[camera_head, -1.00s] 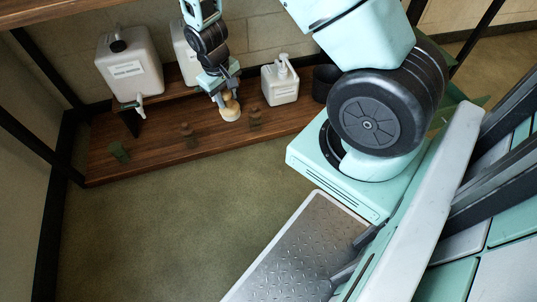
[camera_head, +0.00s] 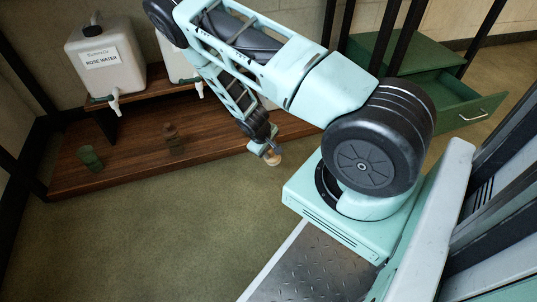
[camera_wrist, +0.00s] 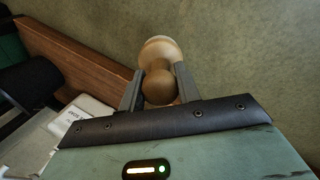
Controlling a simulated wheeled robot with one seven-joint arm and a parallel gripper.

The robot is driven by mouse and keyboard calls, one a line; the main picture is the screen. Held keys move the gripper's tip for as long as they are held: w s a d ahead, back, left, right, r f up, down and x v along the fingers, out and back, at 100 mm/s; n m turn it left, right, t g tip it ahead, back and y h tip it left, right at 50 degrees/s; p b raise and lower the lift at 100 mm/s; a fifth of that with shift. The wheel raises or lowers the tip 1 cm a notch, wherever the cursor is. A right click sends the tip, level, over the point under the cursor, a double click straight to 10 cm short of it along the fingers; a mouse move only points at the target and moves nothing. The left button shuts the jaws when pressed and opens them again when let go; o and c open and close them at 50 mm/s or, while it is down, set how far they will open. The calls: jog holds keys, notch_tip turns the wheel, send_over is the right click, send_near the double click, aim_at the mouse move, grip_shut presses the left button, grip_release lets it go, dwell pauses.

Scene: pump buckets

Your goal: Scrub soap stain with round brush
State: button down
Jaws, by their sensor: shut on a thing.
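The round brush (camera_wrist: 160,48) is pale wood with a rounded knob (camera_wrist: 159,87) that sits between the two grey fingers of my gripper (camera_wrist: 158,90). The gripper is shut on this knob, and the wide round head points away from it. In the head view the brush (camera_head: 273,159) hangs from my gripper (camera_head: 269,148), beyond the front edge of the wooden shelf and over the green floor. I cannot make out a soap stain in either view.
On the wooden shelf (camera_head: 130,160) stand a small green object (camera_head: 90,157) and a small brown one (camera_head: 173,138). A jug labelled rose water (camera_head: 104,65) and another white jug (camera_head: 174,60) stand behind. A green drawer unit (camera_head: 470,105) is open at right. The front floor is clear.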

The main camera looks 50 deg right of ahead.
aim_at(269, 162)
jog(key=shift+f+b, duration=2.9)
jog(key=shift+f+b, duration=0.3)
jog(key=shift+f, duration=0.25)
jog(key=shift+s+a+r+p, duration=0.1)
jog(key=shift+s+a+p, duration=0.35)
jog(key=shift+s, duration=0.25)
jog(key=shift+s+a+r+p, duration=0.1)
jog(key=shift+s+a+p, duration=0.35)
jog(key=shift+s, duration=0.25)
jog(key=shift+s+a+f+p, duration=0.1)
jog(key=shift+s+a+p, duration=0.35)
jog(key=shift+s, duration=0.5)
jog(key=shift+s+a+f+p, duration=0.1)
jog(key=shift+s+a+p, duration=0.15)
jog(key=shift+s+a, duration=0.55)
jog(key=shift+s+a+r+p, duration=0.1)
jog(key=shift+s+a+p, duration=0.35)
jog(key=shift+s, duration=0.4)
jog(key=shift+s+a+p, duration=0.35)
jog(key=shift+s+a, duration=0.05)
jog(key=shift+s, duration=0.45)
jog(key=shift+f, duration=0.2)
